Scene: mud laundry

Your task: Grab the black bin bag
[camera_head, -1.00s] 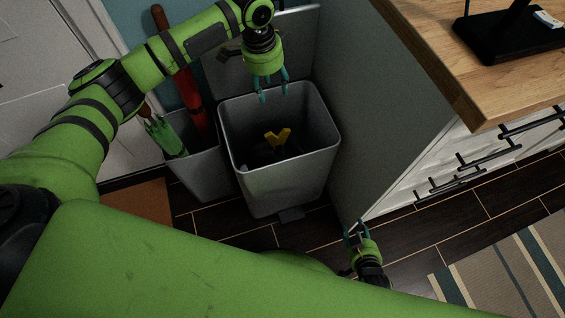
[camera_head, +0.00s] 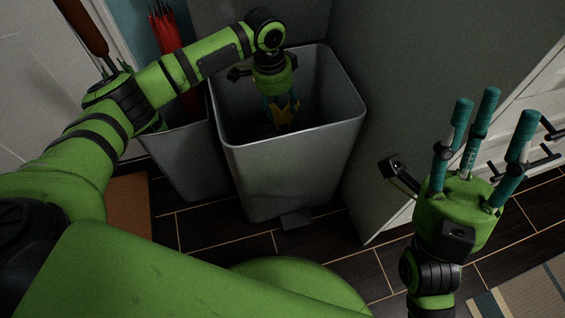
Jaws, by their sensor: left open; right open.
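The black bin bag is dark and hard to make out inside the grey bin (camera_head: 290,165); its yellow tie (camera_head: 281,112) shows in the bin's opening. My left gripper (camera_head: 280,108) is open and reaches down into the bin, with its fingers at the yellow tie. Whether the fingers touch the tie cannot be told. The gripper hides part of the tie and the bin's inside. My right gripper (camera_head: 486,125) is open and empty, fingers pointing up, to the right of the bin in front of the white drawers.
A smaller grey bin (camera_head: 188,160) with a red umbrella (camera_head: 172,40) stands left of the bin. A grey panel (camera_head: 410,100) stands close on the right. White drawers (camera_head: 545,110) and a striped rug (camera_head: 530,292) lie further right. Dark floor is free in front.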

